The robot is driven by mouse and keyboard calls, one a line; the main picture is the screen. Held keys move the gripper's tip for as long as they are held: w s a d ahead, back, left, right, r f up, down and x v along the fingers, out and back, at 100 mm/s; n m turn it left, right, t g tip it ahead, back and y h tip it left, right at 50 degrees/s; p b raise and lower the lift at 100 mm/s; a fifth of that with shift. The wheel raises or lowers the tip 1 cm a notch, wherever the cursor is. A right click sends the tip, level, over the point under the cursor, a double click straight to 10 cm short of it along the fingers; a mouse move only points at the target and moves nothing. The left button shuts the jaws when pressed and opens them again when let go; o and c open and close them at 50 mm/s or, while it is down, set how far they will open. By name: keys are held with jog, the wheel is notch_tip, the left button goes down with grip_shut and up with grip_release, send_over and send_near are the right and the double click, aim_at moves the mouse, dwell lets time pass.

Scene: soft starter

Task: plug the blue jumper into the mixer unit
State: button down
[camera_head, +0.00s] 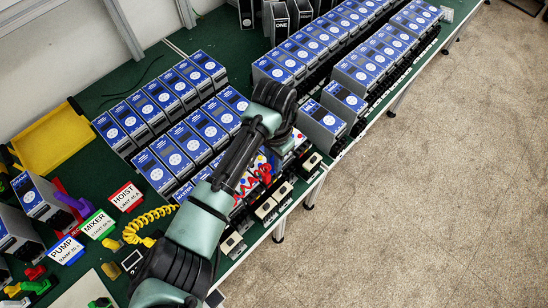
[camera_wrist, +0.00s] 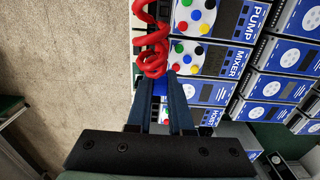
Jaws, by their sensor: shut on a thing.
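My gripper (camera_wrist: 159,80) is shut on a blue piece (camera_wrist: 160,88), seen between its fingers in the wrist view; I take it for the blue jumper, mostly hidden by the fingers. The mixer unit (camera_wrist: 236,62) lies to the right of the fingertips, its label readable and its face carrying coloured round sockets. The fingertips are close to its lower left side; I cannot tell whether the blue piece touches any unit. In the head view my arm hides the gripper, the blue jumper and most of the mixer unit.
The pump unit (camera_wrist: 256,18) is above the mixer and the hoist unit (camera_wrist: 211,117) below, in the wrist view. A red coiled cord (camera_wrist: 152,58) hangs close to the fingertips. Rows of blue-faced units (camera_head: 178,146) crowd the green bench. A yellow coiled cord (camera_head: 147,219) lies left of my arm.

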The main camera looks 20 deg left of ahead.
jog(key=shift+f+b, duration=0.65)
jog(key=shift+f, duration=0.5)
jog(key=c, duration=0.7)
grip_release()
jog(key=shift+c, duration=0.2)
jog(key=shift+r, duration=0.15)
notch_tip(320, 180, up, 13)
jog(key=shift+f+b, duration=0.1)
jog(key=shift+b, duration=0.2)
